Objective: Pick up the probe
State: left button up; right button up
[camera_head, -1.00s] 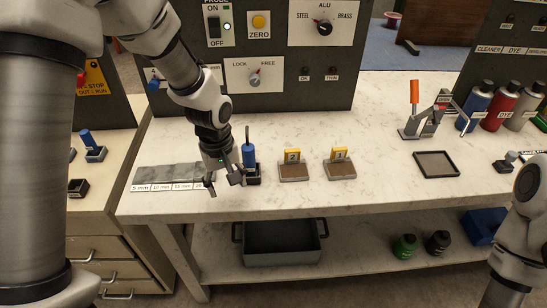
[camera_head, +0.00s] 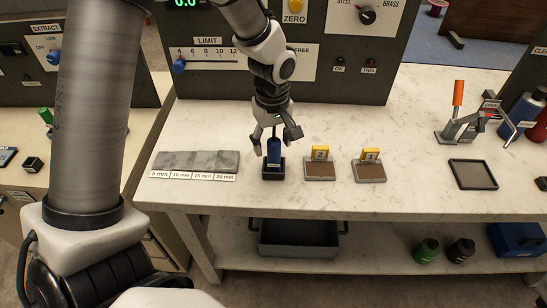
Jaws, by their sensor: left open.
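The probe's top is partly hidden by the gripper. My right gripper is not in view.
A grey stepped block with mm labels (camera_head: 195,161) lies left of the holder. Two small trays with yellow tags 2 (camera_head: 320,170) and 1 (camera_head: 369,171) stand to the right. A dark tray (camera_head: 473,174) and an orange-handled clamp (camera_head: 458,112) are farther right. The control panel (camera_head: 330,70) stands behind.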

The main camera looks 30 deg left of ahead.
pick_arm(q)
jog(key=shift+w+f, duration=0.55)
jog(key=shift+f, duration=0.3)
jog(key=shift+s+r, duration=0.2)
jog(key=shift+s, duration=0.1)
jog(key=c, duration=0.4)
jog(key=shift+s, duration=0.15)
jog(key=c, duration=0.5)
grip_shut()
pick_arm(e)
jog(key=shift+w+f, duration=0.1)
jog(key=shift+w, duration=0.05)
pick_arm(q)
jog(key=shift+r, duration=0.1)
